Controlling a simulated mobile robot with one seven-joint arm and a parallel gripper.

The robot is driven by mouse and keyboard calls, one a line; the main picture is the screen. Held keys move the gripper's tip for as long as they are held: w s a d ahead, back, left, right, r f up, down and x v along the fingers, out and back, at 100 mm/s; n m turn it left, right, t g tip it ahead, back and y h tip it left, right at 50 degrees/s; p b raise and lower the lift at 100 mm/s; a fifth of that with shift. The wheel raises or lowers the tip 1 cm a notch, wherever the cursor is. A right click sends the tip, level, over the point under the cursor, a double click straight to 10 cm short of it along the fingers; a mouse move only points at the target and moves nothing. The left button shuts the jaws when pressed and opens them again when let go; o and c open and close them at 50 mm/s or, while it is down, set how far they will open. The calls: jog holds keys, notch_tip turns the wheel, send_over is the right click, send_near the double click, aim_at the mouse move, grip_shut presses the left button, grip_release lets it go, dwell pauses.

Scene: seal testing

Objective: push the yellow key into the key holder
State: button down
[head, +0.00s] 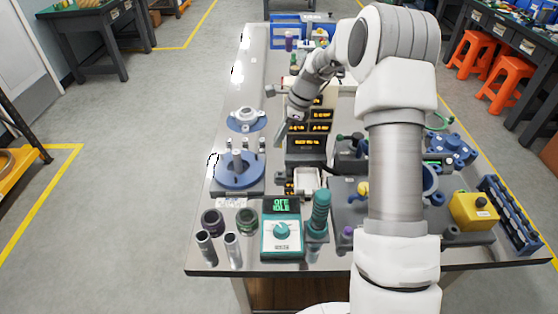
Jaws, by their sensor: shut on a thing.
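My gripper (283,122) is at the end of my arm, over the middle of the bench, just left of the stack of black displays with amber text (307,142). It is small and partly hidden by my wrist. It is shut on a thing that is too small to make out. I cannot make out the yellow key with certainty. A small yellow piece (363,188) shows on the grey plate (347,212), beside my arm, but I cannot tell whether it is the key. I cannot pick out the key holder; my arm covers part of the bench.
A blue round fixture (238,174) and a flanged part on a blue disc (246,119) stand on the left. A yellow box (473,210) and blue rack (510,213) stand right. The bench's left strip is fairly clear.

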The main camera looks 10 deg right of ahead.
notch_tip(320, 180, down, 11)
jog(key=b, duration=0.7)
jog(key=shift+a+r, duration=0.1)
dwell(0.6)
jog(key=shift+f, duration=0.85)
dwell(1.1)
jog(key=c, duration=0.9)
grip_release()
jog(key=shift+o, duration=0.2)
jog(key=shift+r, duration=0.15)
jog(key=shift+r+p, duration=2.1)
jog(key=shift+r, duration=0.3)
jog(key=shift+r, duration=0.1)
